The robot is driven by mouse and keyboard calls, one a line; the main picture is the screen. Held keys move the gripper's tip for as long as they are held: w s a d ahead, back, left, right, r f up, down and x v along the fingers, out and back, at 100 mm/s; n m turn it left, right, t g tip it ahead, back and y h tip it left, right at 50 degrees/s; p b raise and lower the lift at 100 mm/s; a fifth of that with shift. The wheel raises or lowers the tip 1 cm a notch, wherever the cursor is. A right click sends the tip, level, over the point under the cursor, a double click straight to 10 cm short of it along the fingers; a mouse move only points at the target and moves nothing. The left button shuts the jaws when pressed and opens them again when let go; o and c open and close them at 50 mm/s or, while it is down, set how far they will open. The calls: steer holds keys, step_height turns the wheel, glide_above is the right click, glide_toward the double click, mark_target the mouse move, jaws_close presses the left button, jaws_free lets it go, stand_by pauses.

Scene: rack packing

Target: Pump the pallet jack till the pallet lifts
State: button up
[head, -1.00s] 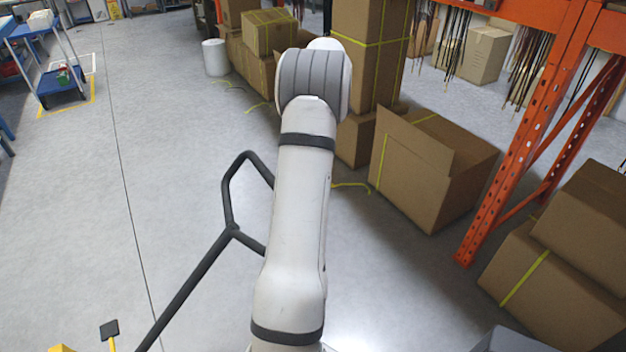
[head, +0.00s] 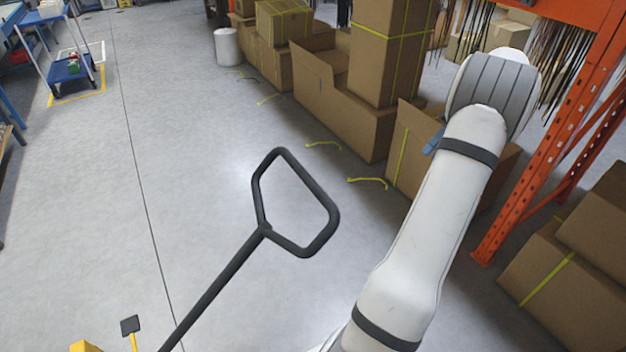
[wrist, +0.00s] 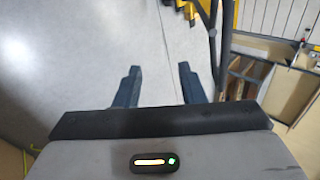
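The pallet jack's black loop handle (head: 325,215) stands clear of my arm in the head view, with its bar running down to the lower left. In the wrist view the dark handle bar (wrist: 212,45) runs upward just right of my gripper. My gripper (wrist: 158,78) is open, its two blue-grey fingers well apart with only grey floor between them. It is not touching the handle as far as I can see. In the head view my gripper is mostly hidden behind my arm. The forks and the pallet do not show clearly in either view.
Cardboard boxes (head: 335,105) line the right side, with an orange rack upright (head: 520,190) beside them. A yellow part with a black pedal (head: 130,325) shows at the lower left. A blue cart (head: 70,68) stands far left. The floor left of the handle is clear.

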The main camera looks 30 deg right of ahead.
steer(key=shift+o, duration=0.3)
steer(key=shift+w+d+f, duration=0.1)
steer(key=shift+w+f, duration=0.1)
steer(key=shift+o, duration=0.7)
steer(key=shift+w+a+f, duration=0.1)
steer(key=shift+w+a, duration=0.05)
steer(key=shift+a, duration=0.05)
steer(key=m+t+y, duration=0.4)
steer(key=m+t, duration=0.1)
steer(key=t, duration=0.5)
glide_toward(309, 181)
steer(key=w+a+f, duration=0.1)
steer(key=w, duration=0.2)
steer(key=shift+m, duration=0.3)
steer(key=x, duration=0.7)
steer(key=shift+w+a+f+p, duration=0.1)
steer(key=shift+a+f+p, duration=0.15)
steer(key=shift+a+p, duration=0.1)
jaws_close()
